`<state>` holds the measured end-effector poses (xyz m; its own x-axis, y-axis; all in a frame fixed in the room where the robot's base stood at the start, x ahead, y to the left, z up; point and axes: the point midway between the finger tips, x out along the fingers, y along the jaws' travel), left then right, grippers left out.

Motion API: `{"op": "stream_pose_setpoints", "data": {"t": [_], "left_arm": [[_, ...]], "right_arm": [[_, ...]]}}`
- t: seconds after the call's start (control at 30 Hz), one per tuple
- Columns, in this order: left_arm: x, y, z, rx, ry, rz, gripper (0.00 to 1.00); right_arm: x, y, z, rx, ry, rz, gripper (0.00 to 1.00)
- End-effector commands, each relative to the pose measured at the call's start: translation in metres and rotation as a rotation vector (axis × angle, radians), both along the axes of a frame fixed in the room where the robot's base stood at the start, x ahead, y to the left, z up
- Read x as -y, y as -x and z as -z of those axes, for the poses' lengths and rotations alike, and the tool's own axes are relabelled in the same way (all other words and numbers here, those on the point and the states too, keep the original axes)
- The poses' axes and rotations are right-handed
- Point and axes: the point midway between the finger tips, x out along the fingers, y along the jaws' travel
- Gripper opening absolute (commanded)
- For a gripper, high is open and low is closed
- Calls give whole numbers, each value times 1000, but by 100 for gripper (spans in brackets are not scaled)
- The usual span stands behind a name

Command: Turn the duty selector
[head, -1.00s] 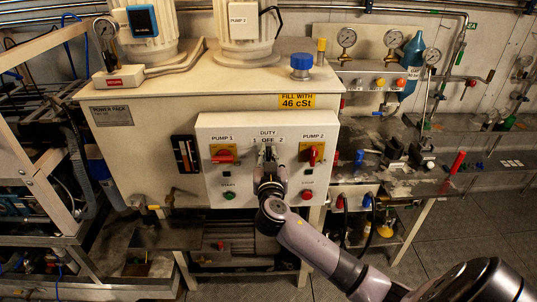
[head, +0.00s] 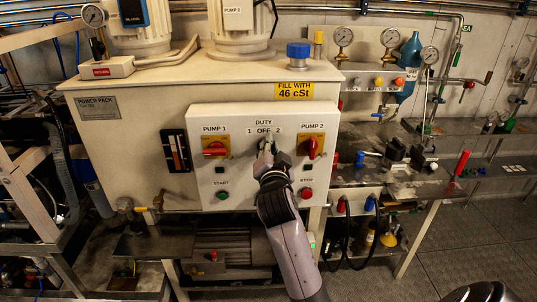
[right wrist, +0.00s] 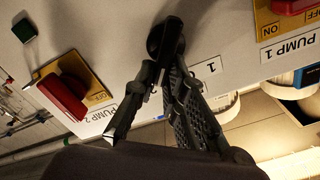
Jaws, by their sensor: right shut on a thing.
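The duty selector sits at the top middle of the white control panel (head: 206,180), under the DUTY label with 1, OFF and 2. In the right wrist view its dark knob (right wrist: 165,36) shows at the fingertips. My right gripper (head: 266,150) is at the selector, its fingers closed in on the knob from the front. In the right wrist view the two dark fingers (right wrist: 165,75) converge on it. The gripper hides most of the selector in the head view, so I cannot tell which position it points to. My left gripper is not in view.
A red PUMP 1 switch (head: 216,148) and a red PUMP 2 switch (head: 313,147) flank the selector. Below are a green START button (head: 222,195) and a red STOP button (head: 306,193). A bench with tools (head: 400,180) stands to the right.

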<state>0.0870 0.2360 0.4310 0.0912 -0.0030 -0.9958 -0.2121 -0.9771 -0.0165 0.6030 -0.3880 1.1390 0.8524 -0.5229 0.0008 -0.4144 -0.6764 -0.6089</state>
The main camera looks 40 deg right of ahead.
Motion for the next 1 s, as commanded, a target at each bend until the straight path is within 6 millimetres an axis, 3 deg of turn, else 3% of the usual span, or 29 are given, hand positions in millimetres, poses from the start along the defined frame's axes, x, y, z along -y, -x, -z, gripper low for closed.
{"op": "stream_pose_setpoints", "data": {"t": [0.3,0.83,0.87,1.0], "left_arm": [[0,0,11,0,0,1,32],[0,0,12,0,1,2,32],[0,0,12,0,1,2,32],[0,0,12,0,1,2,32]], "right_arm": [[2,1,4,62,-107,0,0],[2,1,4,73,-128,0,0],[2,1,4,73,-128,0,13],[2,1,3,74,-126,0,22]]}}
